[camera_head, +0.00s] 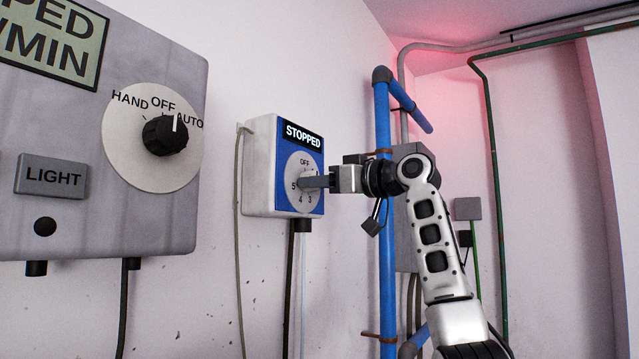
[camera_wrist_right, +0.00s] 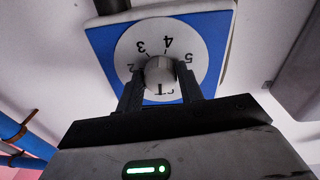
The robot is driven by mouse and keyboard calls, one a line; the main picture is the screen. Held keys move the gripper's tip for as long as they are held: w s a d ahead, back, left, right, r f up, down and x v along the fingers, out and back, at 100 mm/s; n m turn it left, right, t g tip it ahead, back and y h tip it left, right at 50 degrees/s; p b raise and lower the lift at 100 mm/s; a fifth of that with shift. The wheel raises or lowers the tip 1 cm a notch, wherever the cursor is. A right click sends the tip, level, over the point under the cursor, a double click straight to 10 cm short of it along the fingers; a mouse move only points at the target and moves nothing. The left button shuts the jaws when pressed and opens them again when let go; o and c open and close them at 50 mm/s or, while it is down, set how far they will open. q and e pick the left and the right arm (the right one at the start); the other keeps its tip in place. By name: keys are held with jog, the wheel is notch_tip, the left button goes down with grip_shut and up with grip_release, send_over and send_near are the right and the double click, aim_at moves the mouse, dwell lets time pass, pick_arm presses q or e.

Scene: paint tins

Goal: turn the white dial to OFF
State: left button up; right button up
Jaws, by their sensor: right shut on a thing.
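The white dial knob (camera_wrist_right: 160,70) sits in the middle of a round pale plate (camera_head: 305,206) on a blue-faced box (camera_head: 262,165). The plate carries OFF at the top and numbers around it, including 3, 4 and 5. A sign above it (camera_head: 303,136) reads STOPPED. My right gripper (camera_head: 312,182) reaches in from the right and is shut on the knob, one finger on each side in the right wrist view (camera_wrist_right: 161,84). The fingers hide much of the knob in the head view, and I cannot tell where its pointer stands. My left gripper is not in view.
A large grey panel (camera_head: 60,130) at the left bears a black HAND/OFF/AUTO knob (camera_head: 165,135) and a LIGHT plate (camera_head: 51,177). A blue vertical pipe (camera_head: 383,250) stands right behind my right arm. Cables hang below the boxes.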

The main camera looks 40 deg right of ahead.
jog(key=shift+n, duration=0.6)
jog(key=o, duration=1)
pick_arm(q)
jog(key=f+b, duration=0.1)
jog(key=b, duration=0.1)
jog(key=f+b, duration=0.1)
jog(key=b, duration=0.1)
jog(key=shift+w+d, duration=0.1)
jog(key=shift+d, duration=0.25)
pick_arm(e)
jog(key=v, duration=1.6)
jog(key=shift+d+f, duration=0.1)
jog(key=shift+f, duration=0.05)
